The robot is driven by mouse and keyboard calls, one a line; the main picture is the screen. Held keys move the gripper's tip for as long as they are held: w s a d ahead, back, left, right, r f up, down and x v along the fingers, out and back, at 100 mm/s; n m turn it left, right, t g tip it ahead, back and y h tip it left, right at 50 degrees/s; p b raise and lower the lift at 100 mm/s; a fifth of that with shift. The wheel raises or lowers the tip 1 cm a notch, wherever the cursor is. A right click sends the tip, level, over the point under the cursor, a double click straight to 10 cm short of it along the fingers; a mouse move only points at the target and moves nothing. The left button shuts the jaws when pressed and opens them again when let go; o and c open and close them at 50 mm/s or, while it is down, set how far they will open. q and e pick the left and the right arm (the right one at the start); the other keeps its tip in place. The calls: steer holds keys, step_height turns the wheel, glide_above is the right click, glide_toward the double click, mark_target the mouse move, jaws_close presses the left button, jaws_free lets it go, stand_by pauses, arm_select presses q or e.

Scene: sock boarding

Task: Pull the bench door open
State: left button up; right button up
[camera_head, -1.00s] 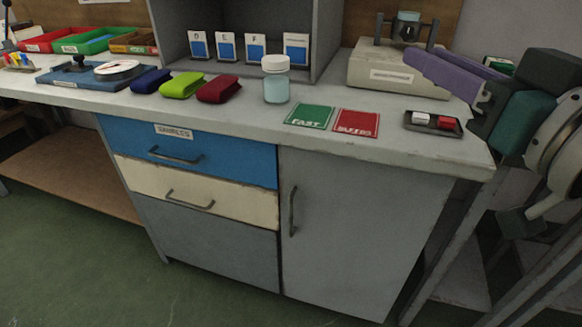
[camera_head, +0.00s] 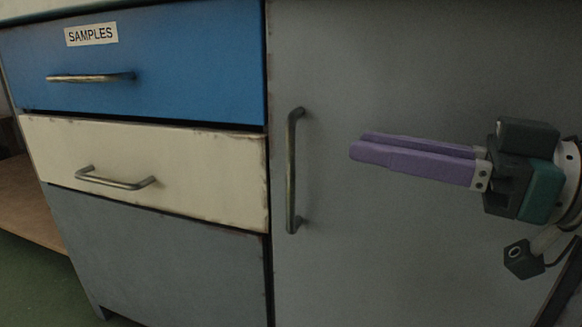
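The bench door (camera_head: 360,250) is the grey panel on the right of the cabinet. It looks shut, flush beside the drawers. Its vertical metal bar handle (camera_head: 292,170) is near the door's left edge. My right gripper (camera_head: 356,146) has purple fingers pointing left, in front of the door and to the right of the handle. It is not touching the handle. One finger partly covers the other, so I cannot tell how far apart they are. Nothing shows between them. My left gripper is not in view.
Left of the door are a blue drawer (camera_head: 190,50) labelled SAMPLES, a cream drawer (camera_head: 200,180) and a grey panel (camera_head: 160,250) below. Both drawers have bar handles and look closed. A brown low shelf (camera_head: 28,205) and green floor (camera_head: 30,262) show at far left.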

mark_target(295, 147)
steer(key=a, duration=0.1)
steer(key=a+f+b, duration=0.1)
steer(key=a, duration=0.1)
steer(key=shift+w+f+b, duration=0.1)
steer(key=shift+f+b, duration=0.15)
steer(key=shift+b, duration=0.15)
steer(key=b+x, duration=0.1)
steer(key=x, duration=0.2)
steer(key=b+x, duration=0.1)
steer(key=x, duration=0.2)
steer(key=shift+w+d+r, duration=0.15)
steer(key=shift+w, duration=0.15)
steer(key=shift+w+a+b, duration=0.1)
steer(key=shift+a+b, duration=0.15)
steer(key=shift+b, duration=0.1)
steer(key=shift+a, duration=0.15)
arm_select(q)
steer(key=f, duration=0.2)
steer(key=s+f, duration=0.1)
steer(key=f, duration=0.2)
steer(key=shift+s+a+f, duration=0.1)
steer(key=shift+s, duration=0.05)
arm_select(e)
steer(key=shift+r, duration=0.1)
steer(key=shift+c, duration=0.2)
steer(key=shift+c, duration=0.7)
jaws_close()
